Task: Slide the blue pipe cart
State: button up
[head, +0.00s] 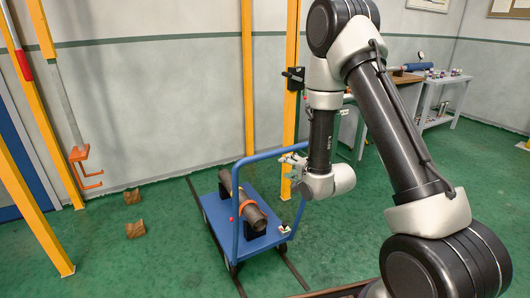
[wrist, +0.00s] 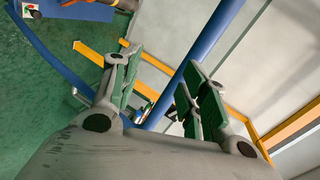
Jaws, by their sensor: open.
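The blue pipe cart (head: 268,191) stands on floor rails. A brown pipe (head: 254,214) lies on its deck in dark supports, with an orange strap around it. The cart's blue handle (head: 236,222) arches up at the near end. My gripper (head: 287,160) is at the right part of the handle's top bar. In the wrist view, my gripper (wrist: 162,82) is open, with green-padded fingers either side of the blue handle bar (wrist: 202,50). I cannot tell whether either finger touches it. Part of the cart deck (wrist: 85,10) shows at that view's top left.
The dark rails (head: 207,222) run along the green floor. Yellow posts (head: 248,80) stand behind the cart. Two wooden blocks (head: 135,228) lie on the floor at left, near an orange hook (head: 82,166). A grey side table (head: 440,88) stands at back right.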

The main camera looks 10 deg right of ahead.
aim_at(280, 153)
jog(key=w+a, duration=0.1)
jog(key=w, duration=0.1)
jog(key=w+r+m+t, duration=0.1)
jog(key=w, duration=0.2)
jog(key=w+a+m, duration=0.1)
jog(key=w, duration=0.2)
jog(key=shift+w+a+r, duration=0.1)
jog(key=shift+a+r, duration=0.2)
jog(key=shift+r, duration=0.1)
grip_shut()
